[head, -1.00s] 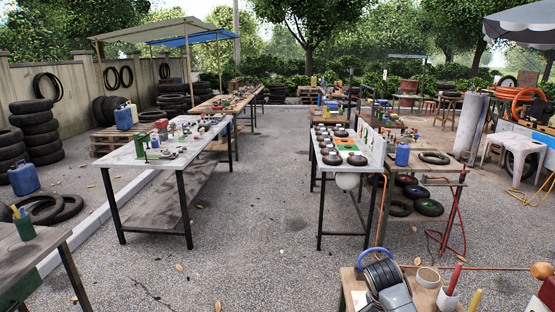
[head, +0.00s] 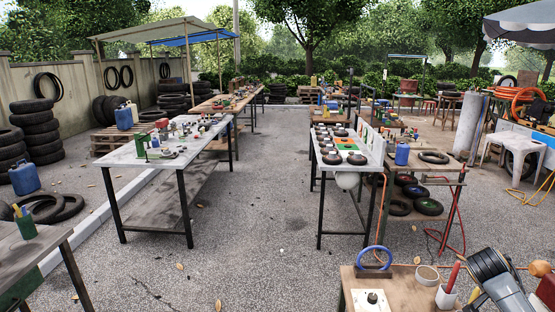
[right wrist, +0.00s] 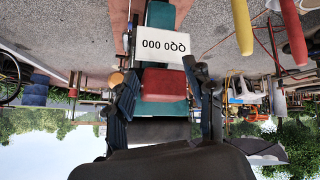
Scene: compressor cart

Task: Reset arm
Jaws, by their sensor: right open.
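My right gripper (right wrist: 162,80) shows in the right wrist view with its two dark fingers apart. A red block and a teal body (right wrist: 165,18) with a white label (right wrist: 163,46) show between and beyond the fingers. I cannot tell how far off they are, and I see no grip on them. In the head view my right arm (head: 500,285) is at the lower right, beside the near wooden bench (head: 405,286); its fingers are not clear there. My left arm and gripper are not in view.
The near bench holds a blue ring-shaped handle (head: 374,257), a white box with a knob (head: 371,300), a tape roll (head: 427,275) and a white cup (head: 446,298). A long grey workbench (head: 150,158) stands left. The paved aisle (head: 265,200) between the benches is clear.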

